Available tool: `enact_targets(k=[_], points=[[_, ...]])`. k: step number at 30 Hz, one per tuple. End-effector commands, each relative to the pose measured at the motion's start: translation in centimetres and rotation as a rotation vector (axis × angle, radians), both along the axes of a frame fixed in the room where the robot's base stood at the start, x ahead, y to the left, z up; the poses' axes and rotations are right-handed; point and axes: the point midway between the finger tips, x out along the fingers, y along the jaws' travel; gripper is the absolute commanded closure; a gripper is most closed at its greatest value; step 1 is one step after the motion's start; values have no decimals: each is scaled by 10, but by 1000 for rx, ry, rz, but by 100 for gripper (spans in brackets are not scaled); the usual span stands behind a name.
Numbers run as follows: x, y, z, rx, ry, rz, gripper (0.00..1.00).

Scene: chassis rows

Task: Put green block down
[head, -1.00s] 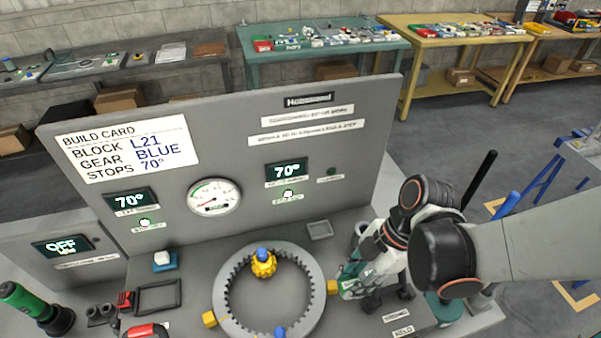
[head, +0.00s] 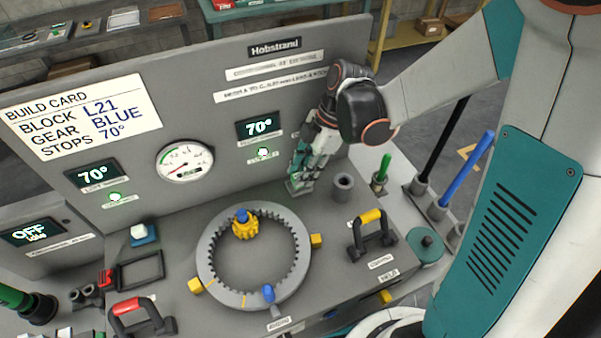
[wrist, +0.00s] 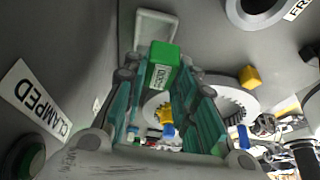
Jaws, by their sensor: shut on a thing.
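A green block (wrist: 164,58) with a white label sits between the tips of my gripper (wrist: 160,85) in the wrist view. The gripper's teal fingers are shut on it. A small grey tray (wrist: 156,22) with a raised rim lies just beyond the block in that view. In the head view my gripper (head: 298,182) points down near the foot of the upright panel, at the back right of the ring. The block is not clearly seen there, and the fingers cover most of the tray. I cannot tell whether the block touches the tray.
A toothed grey ring (head: 207,262) with a yellow gear (head: 246,229) stands left of my gripper. A grey cylinder socket (head: 343,187) and a yellow-topped handle (head: 371,232) stand to the right. The panel (head: 225,98) rises close behind. A green peg (head: 384,168) stands farther right.

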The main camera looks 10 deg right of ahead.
Motion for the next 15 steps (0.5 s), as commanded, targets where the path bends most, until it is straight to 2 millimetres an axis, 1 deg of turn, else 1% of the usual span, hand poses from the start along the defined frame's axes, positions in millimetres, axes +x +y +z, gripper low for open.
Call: enact_targets(k=[5, 6, 10, 12, 15], points=[[15, 3, 0, 0, 0, 1, 96], [17, 3, -4, 0, 0, 0, 96], [16, 3, -29, 0, 0, 0, 96], [15, 3, -35, 0, -1, 0, 96], [15, 3, -36, 0, 0, 0, 96]])
